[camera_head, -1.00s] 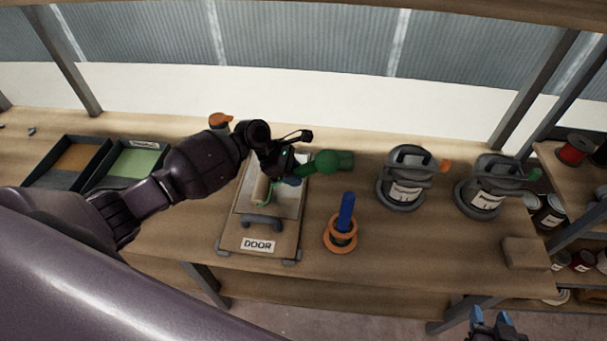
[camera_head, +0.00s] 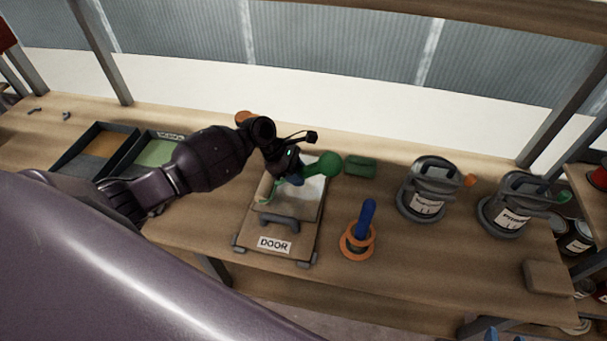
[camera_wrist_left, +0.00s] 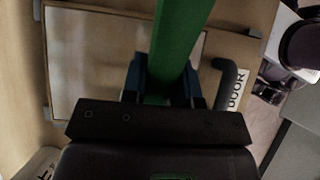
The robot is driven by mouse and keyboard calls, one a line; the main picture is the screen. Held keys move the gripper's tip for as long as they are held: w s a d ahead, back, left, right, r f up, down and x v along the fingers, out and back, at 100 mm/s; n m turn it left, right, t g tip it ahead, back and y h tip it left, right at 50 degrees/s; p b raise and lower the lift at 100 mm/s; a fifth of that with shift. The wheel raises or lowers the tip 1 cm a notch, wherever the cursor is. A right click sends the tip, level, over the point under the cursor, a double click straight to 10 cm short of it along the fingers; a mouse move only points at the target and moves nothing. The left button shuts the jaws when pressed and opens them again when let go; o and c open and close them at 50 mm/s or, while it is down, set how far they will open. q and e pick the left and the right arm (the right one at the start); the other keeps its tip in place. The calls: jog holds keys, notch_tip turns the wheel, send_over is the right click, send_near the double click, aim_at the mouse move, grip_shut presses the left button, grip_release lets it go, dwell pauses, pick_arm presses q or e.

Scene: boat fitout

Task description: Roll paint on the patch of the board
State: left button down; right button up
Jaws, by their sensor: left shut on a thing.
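The board (camera_head: 258,228) labelled DOOR lies on the bench, with a pale patch (camera_head: 311,192) on its upper part and a dark handle below. My left gripper (camera_head: 292,178) is over the patch, shut on the green handle (camera_head: 323,166) of a paint roller. The pale roller sleeve (camera_head: 267,187) is at the patch's left edge; I cannot tell whether it touches. The left wrist view shows the green handle (camera_wrist_left: 177,35) between the blue fingers, with the patch (camera_wrist_left: 95,60) behind it. My right gripper (camera_head: 490,336) barely shows at the bottom edge.
A tray with orange (camera_head: 92,143) and a tray with green (camera_head: 157,152) stand at left. A green block (camera_head: 361,167) lies right of the board. A blue handle (camera_head: 366,217) stands in an orange ring (camera_head: 357,252). Two lidded grey cans (camera_head: 428,187) stand farther right.

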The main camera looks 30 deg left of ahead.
pick_arm(q)
jog(key=shift+r, duration=3.95)
